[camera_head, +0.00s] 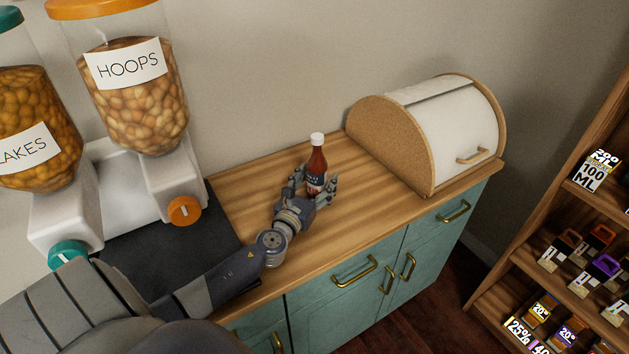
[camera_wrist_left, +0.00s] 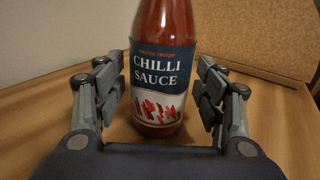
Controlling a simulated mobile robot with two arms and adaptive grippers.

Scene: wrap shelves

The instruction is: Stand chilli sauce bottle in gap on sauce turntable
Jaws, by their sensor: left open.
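The chilli sauce bottle (camera_head: 317,165) stands upright on the wooden counter, red with a white cap and a dark label. In the left wrist view the bottle (camera_wrist_left: 162,75) stands between the fingers, its label facing the camera and its top cut off by the frame. My left gripper (camera_head: 314,188) is open around the bottle's lower part. In the wrist view the left gripper (camera_wrist_left: 160,100) shows a gap on each side between fingers and bottle. The sauce turntable is not in view. My right gripper is not in view.
A bread bin (camera_head: 420,135) stands at the counter's right end. Cereal dispensers (camera_head: 130,85) stand at the left, by a dark mat (camera_head: 165,240). The wooden counter (camera_head: 255,190) is bare around the bottle. A shelf unit (camera_head: 560,200) with small packages stands at the right.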

